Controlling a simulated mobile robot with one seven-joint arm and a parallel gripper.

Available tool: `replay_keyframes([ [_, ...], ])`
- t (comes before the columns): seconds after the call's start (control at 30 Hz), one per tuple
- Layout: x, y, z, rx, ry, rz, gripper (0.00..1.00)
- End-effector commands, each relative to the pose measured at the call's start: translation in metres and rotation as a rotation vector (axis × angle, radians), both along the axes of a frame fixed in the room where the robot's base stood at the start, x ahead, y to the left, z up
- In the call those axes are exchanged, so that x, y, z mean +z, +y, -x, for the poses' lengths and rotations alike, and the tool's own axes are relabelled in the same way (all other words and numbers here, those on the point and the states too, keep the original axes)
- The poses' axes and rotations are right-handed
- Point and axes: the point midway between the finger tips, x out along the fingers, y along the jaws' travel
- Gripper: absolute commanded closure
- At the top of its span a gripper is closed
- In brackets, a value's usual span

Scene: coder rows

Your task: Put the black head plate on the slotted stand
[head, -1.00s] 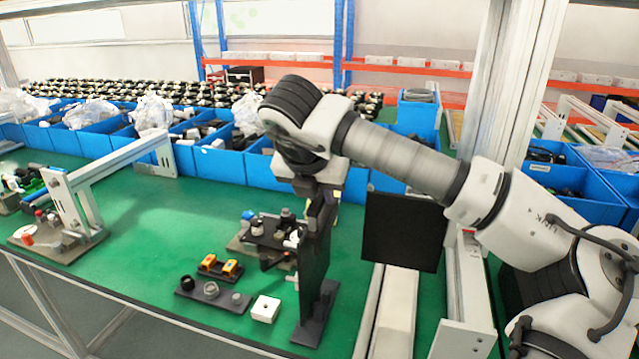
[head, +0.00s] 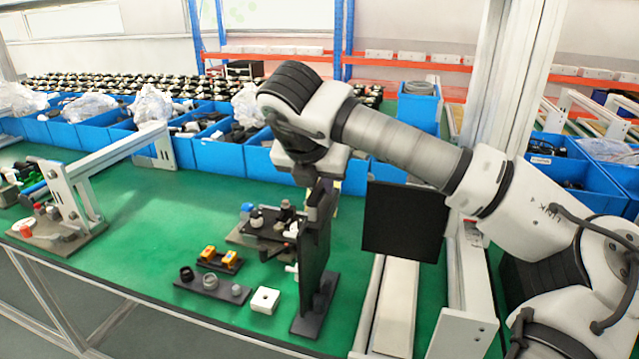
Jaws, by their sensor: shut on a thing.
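The slotted stand (head: 314,262) is a dark upright plate on a flat dark foot, on the green table. A flat black plate (head: 268,231), which looks like the black head plate, lies level at the stand's left side with small dark, blue and white parts on it. My gripper (head: 321,203) points down at the top of the stand. It is shut, apparently on the head plate, but the fingertips blend with the dark stand and the grip is hidden. I cannot tell whether plate and stand touch.
A dark strip with round parts (head: 212,286), a holder with orange parts (head: 219,260) and a white block (head: 265,300) lie left of the stand. A black panel (head: 405,222) stands to the right. Blue bins (head: 219,158) line the back. The table's left middle is clear.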

Motion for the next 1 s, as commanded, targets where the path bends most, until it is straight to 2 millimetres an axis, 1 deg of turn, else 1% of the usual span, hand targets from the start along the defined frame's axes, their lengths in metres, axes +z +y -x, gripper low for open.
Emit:
replay_keyframes([
  [0.03,0.003,0.000,0.000,0.000,-0.004,-0.001,1.00],
  [0.37,0.001,0.000,0.000,0.000,-0.004,0.000,1.00],
  [1.0,-0.021,0.000,0.000,0.000,-0.005,0.000,1.00],
])
